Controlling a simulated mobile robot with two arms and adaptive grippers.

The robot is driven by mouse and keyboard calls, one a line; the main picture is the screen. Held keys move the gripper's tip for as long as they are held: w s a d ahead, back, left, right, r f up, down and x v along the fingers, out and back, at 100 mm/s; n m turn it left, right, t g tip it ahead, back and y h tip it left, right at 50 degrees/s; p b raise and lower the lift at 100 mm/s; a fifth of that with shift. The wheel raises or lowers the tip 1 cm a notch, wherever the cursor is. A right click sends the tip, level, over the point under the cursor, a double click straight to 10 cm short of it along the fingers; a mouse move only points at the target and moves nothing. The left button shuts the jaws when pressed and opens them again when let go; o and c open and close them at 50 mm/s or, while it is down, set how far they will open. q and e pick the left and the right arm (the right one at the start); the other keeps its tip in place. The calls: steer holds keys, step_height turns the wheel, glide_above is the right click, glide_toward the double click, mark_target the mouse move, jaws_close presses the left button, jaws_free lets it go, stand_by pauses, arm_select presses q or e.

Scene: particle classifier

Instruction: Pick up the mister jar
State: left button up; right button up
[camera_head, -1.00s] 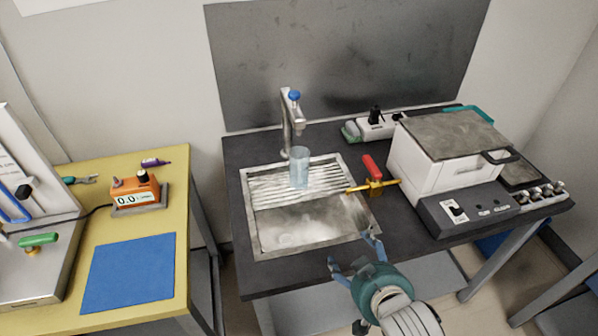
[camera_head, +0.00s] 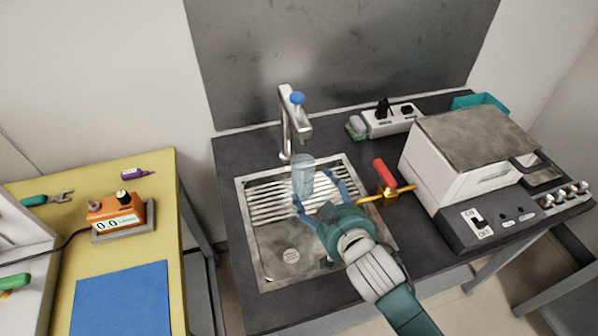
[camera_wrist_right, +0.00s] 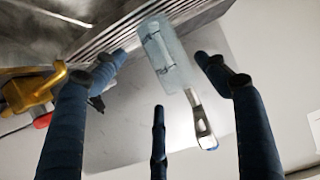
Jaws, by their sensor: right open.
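The mister jar (camera_head: 302,172) is a clear, pale blue cylinder. It stands on the ribbed drainer part of the sink (camera_head: 247,222), just in front of the tap (camera_head: 290,125). My right gripper (camera_head: 318,188) is open over the sink, at the jar's near right side, with its fingers pointing at the jar. In the right wrist view the jar (camera_wrist_right: 163,52) lies ahead between the spread blue fingers (camera_wrist_right: 165,75), with no finger clearly touching it. My left gripper is not in view.
A white boxy machine (camera_head: 445,160) and a power strip (camera_head: 392,118) stand further right. An orange meter (camera_head: 115,212) sits on the yellow table at left.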

mark_target(311, 183)
steer(key=x, duration=0.3)
steer(key=shift+w, duration=0.2)
steer(key=x, duration=0.5)
steer(key=shift+w+a+f, duration=0.15)
steer(key=shift+w+f, duration=0.05)
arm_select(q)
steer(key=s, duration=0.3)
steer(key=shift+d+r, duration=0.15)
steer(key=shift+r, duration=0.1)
arm_select(e)
steer(key=shift+r, duration=0.1)
steer(key=c, duration=1.2)
arm_select(q)
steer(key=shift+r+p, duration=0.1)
steer(key=shift+p, duration=0.25)
arm_select(e)
steer(key=shift+r, duration=0.1)
steer(key=shift+c, duration=0.2)
